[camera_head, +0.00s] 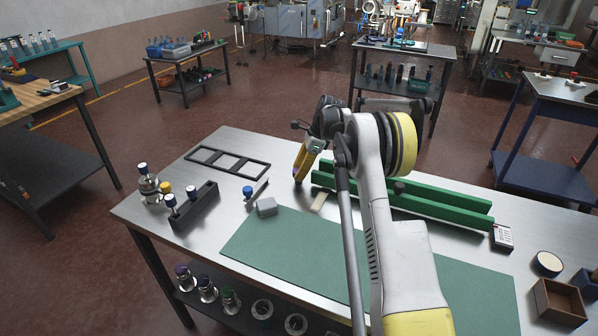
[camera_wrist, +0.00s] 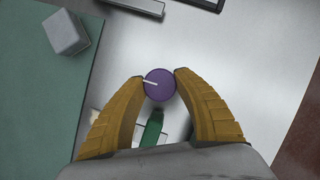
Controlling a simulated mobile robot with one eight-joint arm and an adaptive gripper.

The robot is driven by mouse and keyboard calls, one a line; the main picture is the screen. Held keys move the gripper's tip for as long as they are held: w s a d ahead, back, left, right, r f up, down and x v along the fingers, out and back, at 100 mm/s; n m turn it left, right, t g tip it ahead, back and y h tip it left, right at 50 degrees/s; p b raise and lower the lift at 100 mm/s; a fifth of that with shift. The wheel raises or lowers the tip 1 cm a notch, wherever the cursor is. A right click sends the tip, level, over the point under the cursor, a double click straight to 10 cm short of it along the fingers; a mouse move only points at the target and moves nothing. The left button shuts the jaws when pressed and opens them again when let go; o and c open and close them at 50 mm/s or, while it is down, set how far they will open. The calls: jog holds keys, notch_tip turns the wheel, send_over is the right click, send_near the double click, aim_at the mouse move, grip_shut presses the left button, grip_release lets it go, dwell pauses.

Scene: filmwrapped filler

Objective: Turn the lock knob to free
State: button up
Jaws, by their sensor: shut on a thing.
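The lock knob (camera_wrist: 160,84) is a round purple disc with a white line on its face. In the wrist view the line runs from near its middle to its left edge. My gripper (camera_wrist: 159,77) has its two yellow ribbed fingers on either side of the knob, shut on it. In the head view my gripper (camera_head: 297,174) points down at the left end of the green rails (camera_head: 425,206). The knob is mostly hidden there. A green bar (camera_wrist: 153,128) shows between my fingers, below the knob.
A green mat (camera_head: 285,248) covers the table's front middle, with a grey block (camera_head: 267,207) at its edge. A black frame (camera_head: 228,151), a dark holder (camera_head: 195,208) and a blue-topped piece (camera_head: 248,191) lie left. A wooden box (camera_head: 558,302) stands right.

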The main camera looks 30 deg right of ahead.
jog(key=n, duration=0.2)
jog(key=n+g+p, duration=0.1)
jog(key=n, duration=0.1)
jog(key=shift+g+y, duration=0.3)
jog(key=o, duration=1.2)
jog(key=shift+r, duration=0.1)
jog(key=v, duration=1.1)
jog(key=shift+d+r, duration=0.15)
jog(key=shift+r, duration=0.25)
